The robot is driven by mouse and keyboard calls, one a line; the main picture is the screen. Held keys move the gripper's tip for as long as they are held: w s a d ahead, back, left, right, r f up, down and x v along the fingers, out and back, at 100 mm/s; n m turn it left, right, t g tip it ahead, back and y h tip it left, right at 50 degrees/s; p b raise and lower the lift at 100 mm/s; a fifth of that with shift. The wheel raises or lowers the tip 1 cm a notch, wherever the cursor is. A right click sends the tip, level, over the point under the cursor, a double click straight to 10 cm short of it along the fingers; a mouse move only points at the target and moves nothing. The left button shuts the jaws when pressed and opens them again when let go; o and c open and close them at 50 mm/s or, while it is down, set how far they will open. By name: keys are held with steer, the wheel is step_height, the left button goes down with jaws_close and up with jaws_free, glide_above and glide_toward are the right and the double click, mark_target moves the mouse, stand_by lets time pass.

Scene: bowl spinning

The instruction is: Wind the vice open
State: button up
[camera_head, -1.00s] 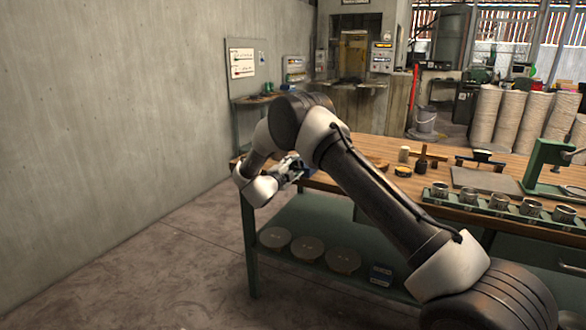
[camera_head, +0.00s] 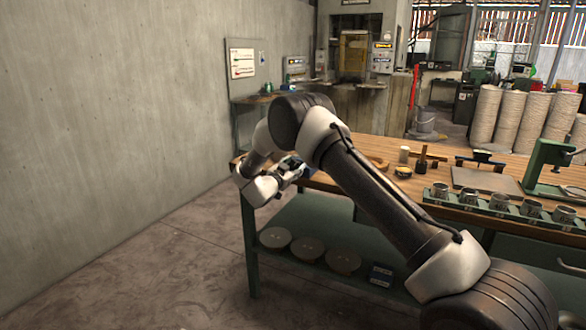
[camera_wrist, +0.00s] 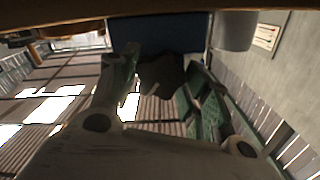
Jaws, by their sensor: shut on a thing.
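The vice is a blue body (camera_head: 303,170) at the left end of the wooden bench, mostly hidden behind my gripper and arm. In the wrist view a dark blue block (camera_wrist: 160,34) crosses the top, and a dark, irregular piece (camera_wrist: 165,72) stands in front of it between my fingers. This piece seems to be the vice's handle or screw end; its shape is too dark to tell. My gripper (camera_head: 290,172) is at the bench's left end, against the vice. In the wrist view its two green-padded fingers (camera_wrist: 162,84) are closed on the dark piece.
The wooden bench (camera_head: 510,168) carries a rack of metal cups (camera_head: 500,203), a green press (camera_head: 548,160) and small tools. A bare wall (camera_head: 120,100) stands left; the floor between is clear.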

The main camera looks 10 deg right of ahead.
steer(key=n, duration=0.4)
steer(key=shift+a+f+n, duration=0.1)
steer(key=shift+f+n, duration=0.05)
steer(key=shift+n, duration=1.65)
steer(key=o, duration=1)
steer(key=v, duration=1.2)
